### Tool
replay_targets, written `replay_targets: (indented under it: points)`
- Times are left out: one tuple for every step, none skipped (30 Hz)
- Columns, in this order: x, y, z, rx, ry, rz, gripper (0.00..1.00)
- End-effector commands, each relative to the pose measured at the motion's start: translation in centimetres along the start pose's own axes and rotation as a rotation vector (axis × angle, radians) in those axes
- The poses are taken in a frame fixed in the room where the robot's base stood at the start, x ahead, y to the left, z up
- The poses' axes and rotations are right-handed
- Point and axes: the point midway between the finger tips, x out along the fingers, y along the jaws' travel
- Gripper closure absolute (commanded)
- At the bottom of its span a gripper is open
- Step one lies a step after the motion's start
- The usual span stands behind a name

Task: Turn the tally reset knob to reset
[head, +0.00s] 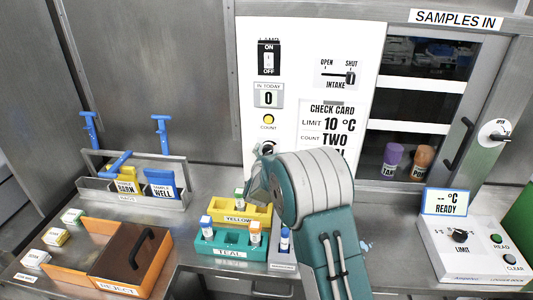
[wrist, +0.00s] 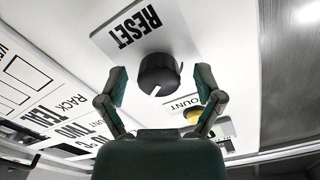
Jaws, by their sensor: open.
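The tally reset knob (wrist: 160,75) is black and round with a white pointer line. In the wrist view it sits on the white panel beside an upside-down RESET label (wrist: 136,27), and its line points down-left, away from that label. My gripper (wrist: 162,84) is open, with one finger on each side of the knob in the picture. I see gaps between the fingers and the knob; how deep they reach is unclear. In the head view my gripper (head: 257,183) is at the lower panel, and the knob is mostly hidden by my arm.
The yellow COUNT button (head: 269,119) is above the knob area and close to one finger in the wrist view. The IN TODAY counter (head: 268,98) reads 0. Yellow (head: 232,215) and teal (head: 220,245) racks with vials stand below my gripper. An orange reject box (head: 133,256) stands left.

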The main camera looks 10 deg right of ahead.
Motion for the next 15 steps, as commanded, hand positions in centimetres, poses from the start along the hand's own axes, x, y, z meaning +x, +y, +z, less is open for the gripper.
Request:
replay_targets:
  points:
    - [-0.1, 0.0, 0.0, 0.000, -0.001, 0.000, 0.15]
    - [-0.2, 0.0, 0.0, 0.000, -0.001, 0.000, 0.15]
    - [-0.6, 0.0, 0.1, 0.000, -0.001, 0.000, 0.15]
    - [-0.8, 0.0, 0.0, 0.000, -0.001, 0.000, 0.15]
    - [-1.2, -0.1, 0.0, 0.000, -0.001, 0.000, 0.15]
    - [-1.9, -0.1, 0.1, -0.001, -0.002, 0.000, 0.15]
    - [-2.4, -0.1, 0.1, -0.001, -0.003, -0.001, 0.15]
    - [-3.0, -0.1, 0.1, -0.001, -0.002, -0.002, 0.15]
    - [-3.8, -0.1, 0.1, -0.002, -0.003, -0.002, 0.15]
    - [-4.4, -0.1, 0.1, -0.002, -0.003, -0.002, 0.15]
    - [-5.0, -0.1, 0.1, -0.002, -0.002, -0.002, 0.15]
    - [-5.9, -0.1, 0.1, -0.002, -0.003, -0.002, 0.15]
    - [-6.6, -0.1, 0.1, -0.002, -0.003, -0.002, 0.15]
    - [-7.2, -0.1, 0.1, -0.001, -0.002, -0.002, 0.15]
    - [-8.0, -0.1, 0.2, -0.001, -0.003, -0.001, 0.15]
